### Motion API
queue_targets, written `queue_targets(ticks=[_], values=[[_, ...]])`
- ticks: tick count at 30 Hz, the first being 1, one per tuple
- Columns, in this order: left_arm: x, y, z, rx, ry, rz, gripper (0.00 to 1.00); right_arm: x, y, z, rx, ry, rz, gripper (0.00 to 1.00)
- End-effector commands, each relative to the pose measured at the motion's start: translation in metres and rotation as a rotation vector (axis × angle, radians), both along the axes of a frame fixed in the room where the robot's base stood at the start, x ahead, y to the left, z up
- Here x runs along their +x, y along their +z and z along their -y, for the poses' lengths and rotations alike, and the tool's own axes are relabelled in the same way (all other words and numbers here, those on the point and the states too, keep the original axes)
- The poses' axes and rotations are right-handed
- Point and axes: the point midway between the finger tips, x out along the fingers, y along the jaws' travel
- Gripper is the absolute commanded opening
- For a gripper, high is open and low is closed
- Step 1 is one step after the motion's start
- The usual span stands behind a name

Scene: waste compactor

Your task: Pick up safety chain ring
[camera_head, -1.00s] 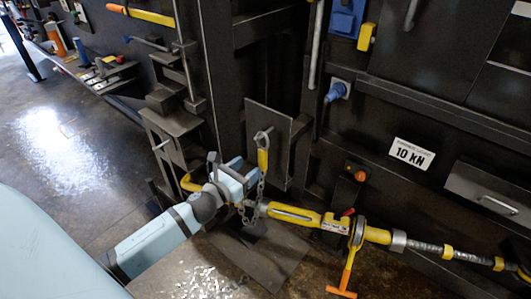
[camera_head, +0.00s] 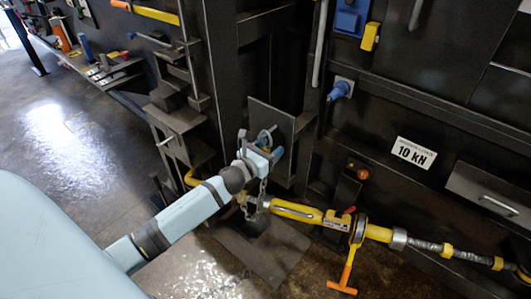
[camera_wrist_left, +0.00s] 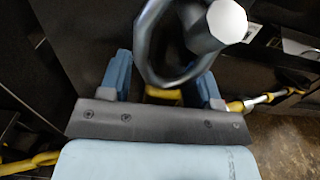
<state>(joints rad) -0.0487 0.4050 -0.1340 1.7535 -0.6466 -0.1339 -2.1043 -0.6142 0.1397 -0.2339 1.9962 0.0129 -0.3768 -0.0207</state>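The safety chain ring (camera_wrist_left: 150,50) is a dark metal loop hanging around a light metal peg (camera_wrist_left: 227,20) in the left wrist view. In the head view the ring (camera_head: 265,135) is small and partly hidden by my left gripper (camera_head: 268,152). In the left wrist view my left gripper (camera_wrist_left: 163,85) has its two blue fingers apart, one on each side of the ring's lower part. A yellow piece (camera_wrist_left: 163,95) shows below the ring between the fingers. The chain (camera_head: 262,190) hangs below the gripper. My right gripper is not in view.
A yellow bar with an orange-handled ratchet (camera_head: 350,265) runs right of the chain. A dark plate (camera_head: 285,125) stands behind the ring. A yellow hook-like bar (camera_head: 190,178) is left of the gripper. Open floor (camera_head: 70,150) lies at the left.

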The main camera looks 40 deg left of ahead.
Motion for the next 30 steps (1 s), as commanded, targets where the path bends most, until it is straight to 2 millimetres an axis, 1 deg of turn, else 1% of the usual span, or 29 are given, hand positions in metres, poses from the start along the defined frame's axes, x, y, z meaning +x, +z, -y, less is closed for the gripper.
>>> queue_targets(ticks=[1,7,8,17,20,23,25,30], values=[[0.000,0.000,0.000,0.000,0.000,0.000,0.48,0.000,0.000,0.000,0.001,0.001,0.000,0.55],[0.000,0.000,0.000,0.000,0.000,0.000,0.02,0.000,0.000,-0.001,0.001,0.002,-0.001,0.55],[0.000,0.000,0.000,0.000,0.000,0.000,0.00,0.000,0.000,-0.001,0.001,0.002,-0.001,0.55],[0.000,0.003,0.000,0.001,-0.001,0.002,0.00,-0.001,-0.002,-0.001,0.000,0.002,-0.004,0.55],[0.000,0.008,0.000,0.002,-0.001,0.002,0.00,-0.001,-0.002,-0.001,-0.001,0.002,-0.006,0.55],[0.000,0.018,-0.001,0.004,-0.002,0.003,0.00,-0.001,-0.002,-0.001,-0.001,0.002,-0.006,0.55],[-0.012,0.013,-0.001,0.001,0.000,-0.001,0.00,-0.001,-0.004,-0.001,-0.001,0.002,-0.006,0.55],[-0.047,0.013,-0.004,0.002,0.000,-0.001,0.00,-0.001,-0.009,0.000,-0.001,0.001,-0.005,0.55]])
